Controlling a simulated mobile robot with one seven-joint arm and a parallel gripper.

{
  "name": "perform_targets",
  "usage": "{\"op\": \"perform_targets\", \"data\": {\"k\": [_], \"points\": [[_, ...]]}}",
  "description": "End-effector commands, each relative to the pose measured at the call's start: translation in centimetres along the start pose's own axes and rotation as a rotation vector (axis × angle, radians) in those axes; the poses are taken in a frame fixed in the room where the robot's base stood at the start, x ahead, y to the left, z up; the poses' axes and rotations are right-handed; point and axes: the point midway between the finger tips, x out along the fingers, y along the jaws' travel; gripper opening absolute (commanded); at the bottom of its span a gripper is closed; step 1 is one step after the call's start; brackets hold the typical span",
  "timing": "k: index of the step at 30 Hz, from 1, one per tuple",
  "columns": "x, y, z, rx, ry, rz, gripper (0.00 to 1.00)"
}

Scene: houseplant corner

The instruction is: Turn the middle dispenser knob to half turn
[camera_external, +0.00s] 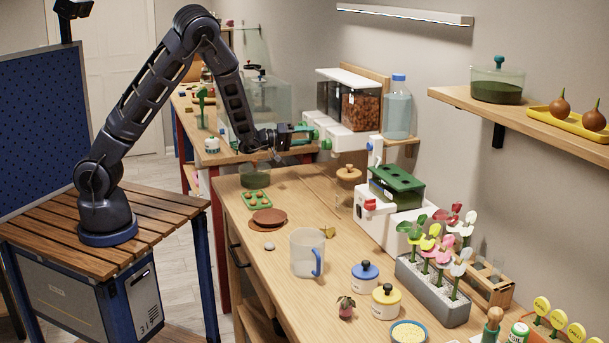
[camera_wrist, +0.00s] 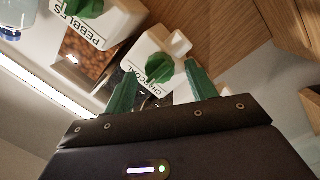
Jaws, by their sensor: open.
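The dispenser (camera_external: 357,139) stands against the wall, with clear bins above white fronts. In the wrist view, the middle unit, labelled CHARCOAL (camera_wrist: 150,52), carries a green winged knob (camera_wrist: 160,73). The knob's wing lies diagonally in that picture. My gripper (camera_external: 310,133) is open in front of the dispenser. In the wrist view its two green fingers (camera_wrist: 162,80) point at the charcoal unit, with the knob appearing between their tips. I cannot tell whether they touch it. The middle knob is hidden by my gripper in the external view.
The PEBBLES unit (camera_wrist: 108,22) with its own green knob (camera_wrist: 91,8) is close beside the charcoal one. A blue-capped bottle (camera_external: 398,110) stands right of the dispenser. Below are a seedling tray (camera_external: 257,201), saucers (camera_external: 269,217) and a clear jug (camera_external: 305,254) on the bench.

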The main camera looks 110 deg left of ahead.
Motion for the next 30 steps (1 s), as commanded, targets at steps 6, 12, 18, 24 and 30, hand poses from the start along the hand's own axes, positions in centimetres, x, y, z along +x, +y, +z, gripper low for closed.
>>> {"op": "perform_targets", "data": {"k": [6,12,18,24,30], "points": [[0.86,0.02,0.07,-0.001,-0.001,0.0,0.56],[0.87,0.02,0.05,-0.001,-0.001,0.0,0.56],[0.85,0.02,0.04,0.0,-0.001,0.0,0.21],[0.84,0.02,0.03,0.003,-0.001,0.0,0.13],[0.82,0.03,-0.06,0.045,-0.003,-0.005,0.13]]}}
